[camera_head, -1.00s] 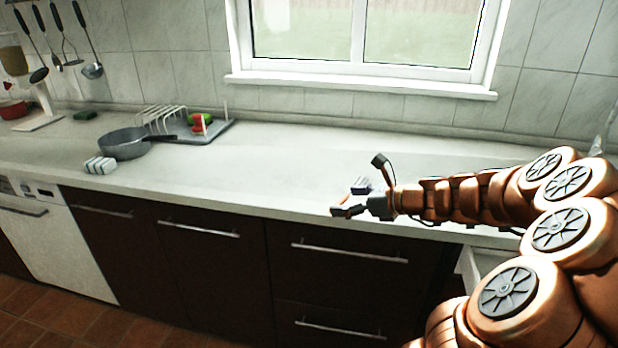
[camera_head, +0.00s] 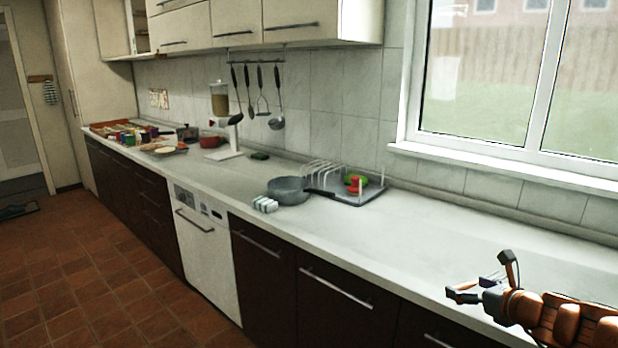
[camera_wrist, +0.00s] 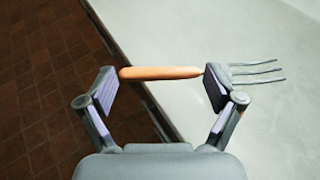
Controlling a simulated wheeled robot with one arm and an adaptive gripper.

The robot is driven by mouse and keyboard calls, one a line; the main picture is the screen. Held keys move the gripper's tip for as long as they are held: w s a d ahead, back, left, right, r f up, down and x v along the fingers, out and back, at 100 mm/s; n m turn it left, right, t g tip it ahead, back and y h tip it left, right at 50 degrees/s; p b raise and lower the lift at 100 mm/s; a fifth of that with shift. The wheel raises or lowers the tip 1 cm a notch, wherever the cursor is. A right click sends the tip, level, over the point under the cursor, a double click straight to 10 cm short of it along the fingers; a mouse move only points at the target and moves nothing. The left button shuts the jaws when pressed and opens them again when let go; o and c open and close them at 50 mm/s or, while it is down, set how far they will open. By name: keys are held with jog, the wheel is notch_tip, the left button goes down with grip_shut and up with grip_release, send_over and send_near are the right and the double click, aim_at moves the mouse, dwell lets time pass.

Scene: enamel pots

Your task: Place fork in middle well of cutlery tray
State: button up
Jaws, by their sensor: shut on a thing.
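The fork has an orange handle (camera_wrist: 160,73) and thin grey tines (camera_wrist: 258,74). In the wrist view it lies crosswise in my gripper (camera_wrist: 160,88). The handle spans the gap between the two fingers, and the tines stick out past the right finger. The right finger hides the fork's neck. I cannot pick out the cutlery tray in either view.
A grey pan (camera_head: 287,190) stands by a dish rack (camera_head: 345,190) on the counter (camera_head: 420,235). A white block-like item (camera_head: 265,204) sits near the front edge. Several small items crowd the counter's far left end. The counter between pan and gripper is clear.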

jog(key=shift+w+a+r+m+h+p, duration=0.25)
jog(key=shift+w+a+m+h+p, duration=0.1)
jog(key=shift+w+a, duration=0.3)
jog(key=shift+w+a+r+m+h+p, duration=0.25)
jog(key=shift+w+a+h, duration=0.1)
jog(key=shift+w+a, duration=0.3)
jog(key=shift+w, duration=0.15)
jog(key=shift+w+a+r+m+h+p, duration=0.3)
jog(key=shift+w+a+h+p, duration=0.1)
jog(key=shift+w+a, duration=0.25)
jog(key=shift+w+a+r, duration=0.15)
jog(key=shift+a, duration=0.15)
